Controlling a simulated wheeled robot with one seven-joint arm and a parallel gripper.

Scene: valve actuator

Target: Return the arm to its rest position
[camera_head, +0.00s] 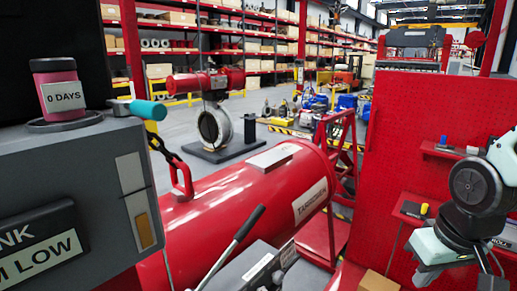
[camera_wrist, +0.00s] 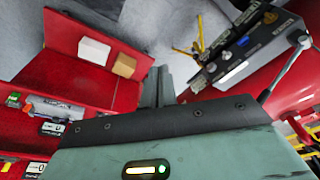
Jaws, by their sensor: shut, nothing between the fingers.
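My gripper (camera_wrist: 157,86) shows in the wrist view with its two grey fingers together and nothing between them. In the head view, my wrist and the pale green gripper body (camera_head: 431,249) are at the right, in front of the red panel, clear of the red cylinder. The fingertips are hard to make out there. The red actuator cylinder (camera_head: 250,205) lies across the middle of the head view. A grey block with a lever (camera_wrist: 245,47) shows at the upper right of the wrist view.
A red pegboard (camera_head: 408,130) with small shelves stands close behind my arm. A red shelf (camera_wrist: 96,62) holds a white box (camera_wrist: 94,51) and a brown box (camera_wrist: 124,65). A grey cabinet (camera_head: 75,190) fills the left.

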